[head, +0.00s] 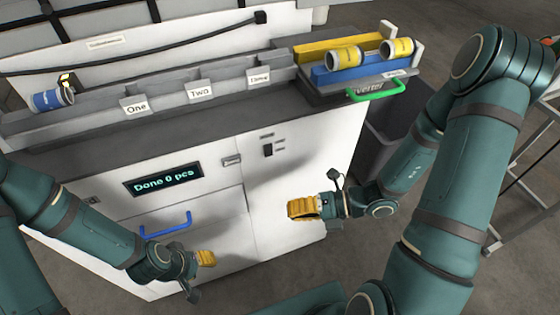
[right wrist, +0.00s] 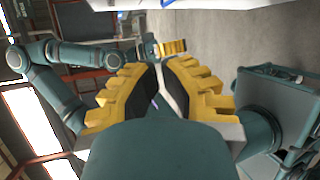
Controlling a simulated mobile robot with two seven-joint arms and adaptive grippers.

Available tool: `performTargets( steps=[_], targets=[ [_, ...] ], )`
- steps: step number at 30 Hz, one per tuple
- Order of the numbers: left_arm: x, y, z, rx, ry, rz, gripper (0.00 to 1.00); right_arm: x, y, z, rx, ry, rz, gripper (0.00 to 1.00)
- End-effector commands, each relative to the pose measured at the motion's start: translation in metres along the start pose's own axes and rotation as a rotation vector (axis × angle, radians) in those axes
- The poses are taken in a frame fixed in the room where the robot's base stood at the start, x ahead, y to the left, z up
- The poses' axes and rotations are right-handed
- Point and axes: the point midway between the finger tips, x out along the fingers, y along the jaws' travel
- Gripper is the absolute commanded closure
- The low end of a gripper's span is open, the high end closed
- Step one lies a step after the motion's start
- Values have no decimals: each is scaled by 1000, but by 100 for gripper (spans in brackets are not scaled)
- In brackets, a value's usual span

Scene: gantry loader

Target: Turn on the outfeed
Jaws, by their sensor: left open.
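The white cabinet (head: 300,185) stands in the middle of the head view. A small dark switch (head: 268,150) with tiny unreadable labels sits on its upper front. I cannot tell which way the switch is set. A display (head: 163,180) to its left reads "Done 0 pcs". My left gripper (head: 206,258) is open, below a blue handle (head: 166,225), apart from the cabinet front. My right gripper (head: 303,207) is in front of the cabinet, below and right of the switch. In the right wrist view its yellow fingers (right wrist: 159,72) converge; no held object shows.
On top are bins labelled One and Two, with a blue-banded can (head: 52,99) at left. Blue and yellow trays (head: 362,72) hold two yellow-banded cans (head: 343,57) at right, above a green handle (head: 376,91). A grey bin (head: 385,150) stands beside the cabinet.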

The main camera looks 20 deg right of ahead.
Motion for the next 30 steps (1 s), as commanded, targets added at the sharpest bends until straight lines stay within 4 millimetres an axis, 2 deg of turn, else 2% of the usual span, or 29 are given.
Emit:
performTargets(
  steps=[3,6,12,23,26,30],
  targets=[
    [3,-1,1,1,-2,0,53,-21,7,33,182,-194,78,100],
    [4,-2,2,1,-4,0,53,-37,11,53,280,-307,137,100],
    [5,-2,2,1,-5,0,53,-52,15,69,357,-400,195,100],
    [5,-2,2,1,-5,0,53,-51,15,70,358,-401,197,100],
    [6,-2,2,2,-5,1,53,-45,16,72,357,-400,196,100],
    [9,-4,4,2,-8,1,53,-27,18,80,355,-396,198,100]
  ],
)
